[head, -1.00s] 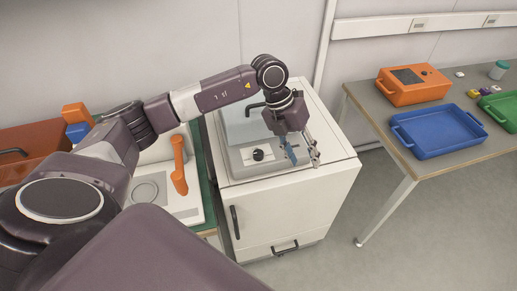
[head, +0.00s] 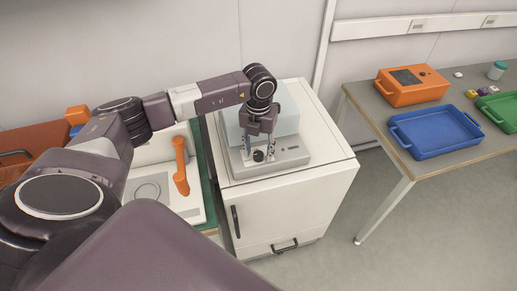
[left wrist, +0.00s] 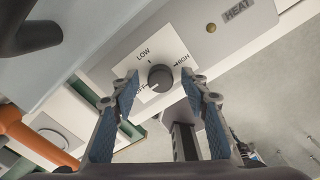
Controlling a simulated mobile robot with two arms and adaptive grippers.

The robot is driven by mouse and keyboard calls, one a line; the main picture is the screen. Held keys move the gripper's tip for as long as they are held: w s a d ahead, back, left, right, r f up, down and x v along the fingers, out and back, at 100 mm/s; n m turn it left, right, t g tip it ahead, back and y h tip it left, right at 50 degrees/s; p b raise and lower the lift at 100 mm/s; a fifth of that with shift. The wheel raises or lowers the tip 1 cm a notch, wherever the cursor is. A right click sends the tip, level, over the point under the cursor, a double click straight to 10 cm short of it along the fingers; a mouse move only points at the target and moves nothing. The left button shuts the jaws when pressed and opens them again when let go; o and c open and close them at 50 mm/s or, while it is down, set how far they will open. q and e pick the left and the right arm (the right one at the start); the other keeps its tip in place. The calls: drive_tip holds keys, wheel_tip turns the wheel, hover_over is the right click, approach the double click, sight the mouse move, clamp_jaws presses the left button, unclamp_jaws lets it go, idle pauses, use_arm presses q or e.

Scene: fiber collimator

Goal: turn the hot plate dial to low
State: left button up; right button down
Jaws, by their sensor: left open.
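The black dial (head: 258,156) is on the front panel of the grey hot plate (head: 293,150), which stands on a white cabinet. In the left wrist view the round dial (left wrist: 160,78) sits on a white label marked OFF, LOW and HIGH. Its pale mark appears to point down-left, toward OFF. My left gripper (head: 259,153) points down over the dial. In the left wrist view its blue-padded fingers (left wrist: 159,77) are open, one on each side of the dial, with gaps visible. I cannot tell the fingertips' height above the panel. My right gripper is not in view.
A pale translucent block (head: 285,122) stands behind the dial on the hot plate. An orange handle (head: 180,165) rises left of the cabinet (head: 290,205). A table at right holds a blue tray (head: 435,150) and an orange box (head: 410,97).

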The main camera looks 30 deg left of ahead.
use_arm(q)
drive_tip(key=shift+f, duration=0.1)
drive_tip(key=shift+c, duration=0.3)
clamp_jaws()
drive_tip(key=m+b, duration=0.3)
drive_tip(key=shift+f+m, duration=0.2)
drive_tip(key=shift+m, duration=0.1)
drive_tip(key=m+b, duration=0.4)
drive_tip(key=m, duration=0.1)
drive_tip(key=shift+m, duration=0.3)
drive_tip(key=m+b, duration=0.3)
drive_tip(key=m, duration=0.1)
drive_tip(key=shift+r, duration=0.1)
drive_tip(key=shift+r+m+b, duration=0.15)
drive_tip(key=shift+m+b, duration=1)
drive_tip(key=shift+m, duration=1.15)
